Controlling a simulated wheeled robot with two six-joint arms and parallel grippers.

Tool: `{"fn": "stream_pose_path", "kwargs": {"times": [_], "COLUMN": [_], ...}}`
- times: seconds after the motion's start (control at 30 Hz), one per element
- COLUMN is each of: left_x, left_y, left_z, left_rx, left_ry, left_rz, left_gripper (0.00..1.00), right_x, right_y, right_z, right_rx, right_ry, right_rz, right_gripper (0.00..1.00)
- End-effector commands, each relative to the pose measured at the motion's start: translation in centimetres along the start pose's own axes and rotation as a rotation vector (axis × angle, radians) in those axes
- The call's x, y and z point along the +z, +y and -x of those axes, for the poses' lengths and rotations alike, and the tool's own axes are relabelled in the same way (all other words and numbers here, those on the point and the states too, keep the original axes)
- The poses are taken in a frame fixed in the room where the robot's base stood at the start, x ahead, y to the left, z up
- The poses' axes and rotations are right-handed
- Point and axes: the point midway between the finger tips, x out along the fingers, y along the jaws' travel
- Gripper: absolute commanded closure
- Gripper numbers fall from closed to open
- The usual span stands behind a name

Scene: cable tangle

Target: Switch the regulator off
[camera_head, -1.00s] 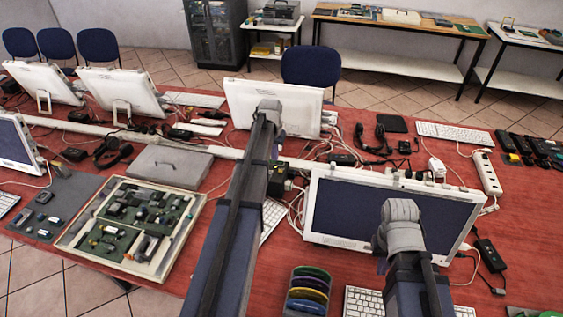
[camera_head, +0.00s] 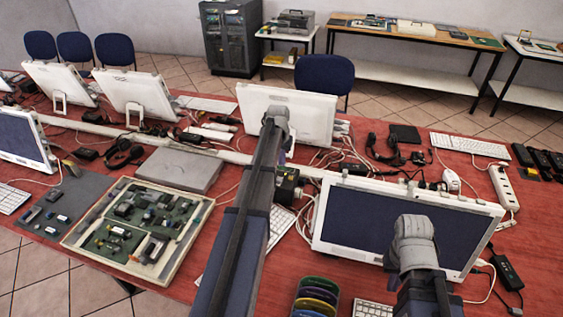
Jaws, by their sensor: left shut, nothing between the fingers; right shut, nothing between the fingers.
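I cannot single out the regulator for certain. A small dark box with a yellowish part (camera_head: 288,188) sits on the red table just right of my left arm, partly hidden by it. My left arm rises from the bottom centre and ends in a grey joint in front of the middle white monitor (camera_head: 305,113). My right arm is at the lower right; its grey joint covers part of the near white monitor (camera_head: 355,217). The fingers of both grippers do not show.
An open tray of electronic parts (camera_head: 193,238) and a grey case (camera_head: 178,170) lie to the left. A power strip (camera_head: 504,188), a black adapter (camera_head: 508,272) and cables lie at the right. A rack of coloured discs (camera_head: 316,297) stands at the front.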

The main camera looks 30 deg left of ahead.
Motion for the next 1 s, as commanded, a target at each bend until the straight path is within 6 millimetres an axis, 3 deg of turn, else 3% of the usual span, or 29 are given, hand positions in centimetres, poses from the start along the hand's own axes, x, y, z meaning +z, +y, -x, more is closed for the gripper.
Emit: {"fn": "stream_pose_path", "kwargs": {"times": [0.03,0.43,0.6,1.0], "left_x": [0.1,0.1,0.0,0.4], "left_y": [0.0,0.0,0.0,0.0], "left_z": [-1.4,-6.8,-7.7,-7.5], "left_rx": [0.0,0.0,0.0,0.0], "left_ry": [0.0,0.0,0.0,0.015], "left_rz": [0.0,0.0,0.0,0.0], "left_gripper": [1.0,1.0,1.0,1.0], "right_x": [-0.1,-0.4,-0.4,-0.4], "right_y": [-0.1,-0.6,-0.7,-0.7], "right_z": [-1.3,-6.7,-7.5,-7.5], "right_rx": [0.0,0.0,0.0,0.0], "right_ry": [0.0,0.0,0.0,0.0], "right_rz": [0.0,0.0,0.0,0.0], "right_gripper": [1.0,1.0,1.0,1.0]}}
